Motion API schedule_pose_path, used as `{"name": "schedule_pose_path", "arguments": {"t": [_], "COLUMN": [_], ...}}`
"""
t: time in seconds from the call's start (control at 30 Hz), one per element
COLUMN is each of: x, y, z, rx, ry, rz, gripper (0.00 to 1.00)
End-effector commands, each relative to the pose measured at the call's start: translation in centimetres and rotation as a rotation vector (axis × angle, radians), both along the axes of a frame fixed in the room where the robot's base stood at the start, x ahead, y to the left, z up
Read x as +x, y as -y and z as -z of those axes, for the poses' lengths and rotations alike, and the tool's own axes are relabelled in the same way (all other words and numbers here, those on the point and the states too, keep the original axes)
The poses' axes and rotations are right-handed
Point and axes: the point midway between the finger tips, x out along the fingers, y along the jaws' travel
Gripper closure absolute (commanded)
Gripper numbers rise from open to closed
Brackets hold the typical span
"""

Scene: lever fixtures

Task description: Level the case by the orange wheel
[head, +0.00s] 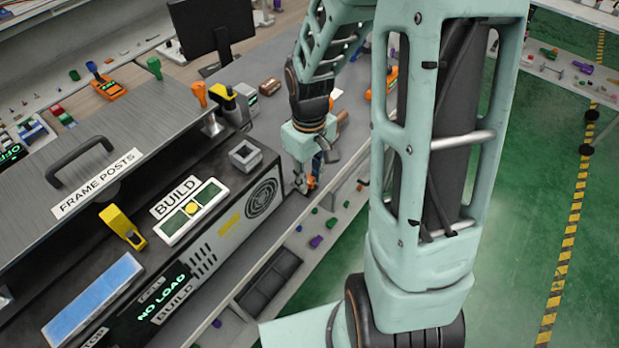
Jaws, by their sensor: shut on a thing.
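The case (222,235) is a dark grey box with a vented, light side panel and a BUILD label on top. A white gauge (173,226) with green bands lies on its top, and its yellow marker (191,209) sits near the middle of the strip. My gripper (308,183) points down just beyond the case's right end. It is shut on a small orange part (311,181), seemingly the orange wheel, mostly hidden by the fingers. The exact grasp is too small to make out.
A metal plate labelled FRAME POSTS (110,150) has a black handle. Near it stand a green knob (154,66), an orange knob (199,92) and a yellow lever (122,226). A display reads NO LOAD (160,291). Small parts lie on the shelf below; green floor is at right.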

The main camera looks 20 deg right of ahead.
Motion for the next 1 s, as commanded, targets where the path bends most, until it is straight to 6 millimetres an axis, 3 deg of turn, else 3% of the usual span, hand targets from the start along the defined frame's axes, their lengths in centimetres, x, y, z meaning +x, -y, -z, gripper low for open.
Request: {"name": "schedule_pose_path", "arguments": {"t": [0.3, 0.8, 0.83, 1.0], "x": [-0.04, -0.07, -0.07, -0.06], "y": [-0.03, -0.07, -0.07, -0.07], "z": [0.0, -0.04, -0.04, -0.03], "rx": [-0.001, 0.0, 0.0, 0.0], "ry": [0.0, -0.001, -0.001, -0.001], "rz": [0.107, 0.123, 0.123, 0.123], "gripper": [0.99, 0.99, 0.73, 0.58]}}
